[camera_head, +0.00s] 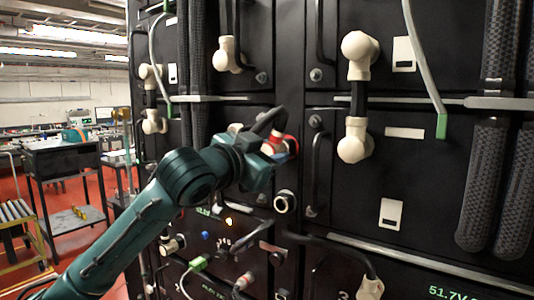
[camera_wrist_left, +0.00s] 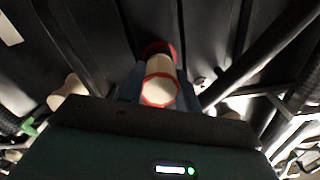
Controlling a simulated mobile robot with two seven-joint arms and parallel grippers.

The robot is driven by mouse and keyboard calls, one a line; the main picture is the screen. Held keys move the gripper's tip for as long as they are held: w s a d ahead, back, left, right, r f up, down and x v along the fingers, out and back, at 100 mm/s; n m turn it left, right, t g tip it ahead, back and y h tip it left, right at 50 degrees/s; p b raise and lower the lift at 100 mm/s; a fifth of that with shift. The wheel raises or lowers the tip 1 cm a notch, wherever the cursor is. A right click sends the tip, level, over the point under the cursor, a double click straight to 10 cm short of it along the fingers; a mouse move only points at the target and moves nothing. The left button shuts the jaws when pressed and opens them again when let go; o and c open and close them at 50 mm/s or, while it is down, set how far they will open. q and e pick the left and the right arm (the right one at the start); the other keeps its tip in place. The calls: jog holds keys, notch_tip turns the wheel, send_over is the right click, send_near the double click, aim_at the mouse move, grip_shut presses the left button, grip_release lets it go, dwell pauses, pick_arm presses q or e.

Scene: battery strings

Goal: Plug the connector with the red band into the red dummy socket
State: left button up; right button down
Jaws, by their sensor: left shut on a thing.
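My left gripper (camera_head: 278,147) is in front of the black battery modules and is shut on a cream connector with red on it (camera_head: 268,149). In the left wrist view the connector (camera_wrist_left: 158,91) sits between the bluish fingers, a red band around its near end. A darker red part (camera_wrist_left: 159,48) shows at its far end; I cannot tell whether it belongs to the connector or is the red dummy socket. The gripper hides much of this spot in the head view, so contact is unclear. My right gripper is not in view.
Cream elbow connectors (camera_head: 357,140) stick out from the modules on the right. A cream ring-shaped socket (camera_head: 285,202) is below the gripper. A black handle (camera_head: 318,172) stands just right of it. Grey cable sleeves (camera_head: 490,165) hang at the far right. A cart (camera_head: 62,160) stands at left.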

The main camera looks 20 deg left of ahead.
pick_arm(q)
jog(key=shift+w+d, duration=0.15)
jog(key=shift+w, duration=0.2)
jog(key=o, duration=1.2)
jog(key=shift+c, duration=0.2)
jog(key=b+v, duration=0.3)
jog(key=v, duration=1)
jog(key=shift+s, duration=0.1)
jog(key=w+d+f+n+g, duration=0.2)
jog(key=f, duration=1.3)
jog(key=w+d+f+n+g, duration=0.1)
jog(key=w+f, duration=0.2)
jog(key=f, duration=1.2)
jog(key=s+f+n+g+y, duration=0.1)
jog(key=s+f, duration=1)
jog(key=f, duration=0.3)
jog(key=s+d+f+n+g+y, duration=0.1)
jog(key=s+f+n+g+y, duration=0.1)
jog(key=s+f, duration=0.9)
notch_tip(320, 180, down, 4)
jog(key=shift+d+f+g, duration=0.2)
jog(key=shift+d+g, duration=0.05)
jog(key=shift+g, duration=0.05)
